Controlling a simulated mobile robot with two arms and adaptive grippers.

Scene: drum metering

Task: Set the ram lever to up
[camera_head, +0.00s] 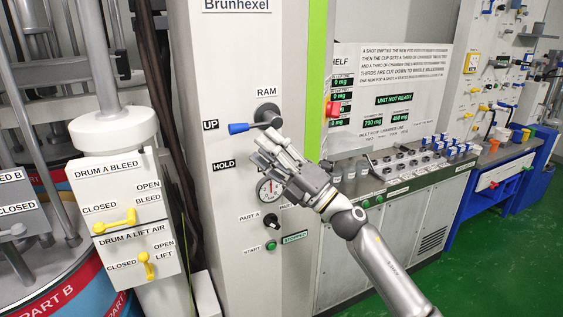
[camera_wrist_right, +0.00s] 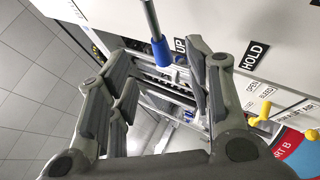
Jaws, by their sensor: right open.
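The ram lever is a dark metal arm with a blue grip (camera_head: 240,128), on a round hub (camera_head: 268,116) under the RAM label of the press cabinet. It points left, its grip beside the UP label (camera_head: 210,125) and above the HOLD label (camera_head: 223,165). My right gripper (camera_head: 266,149) is open and empty, just below and right of the lever. In the right wrist view, the blue grip (camera_wrist_right: 161,50) shows beyond the gap between the open fingers (camera_wrist_right: 160,72), close to the UP label (camera_wrist_right: 180,45). I cannot tell whether a finger touches the lever. My left gripper is out of view.
Below sit a gauge (camera_head: 269,189), a PART A selector (camera_head: 273,218) and a green START button (camera_head: 271,245). A red emergency button (camera_head: 333,109) is on the cabinet's right. Yellow drum valve handles (camera_head: 115,222) are at left. A bench (camera_head: 400,183) stands at right.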

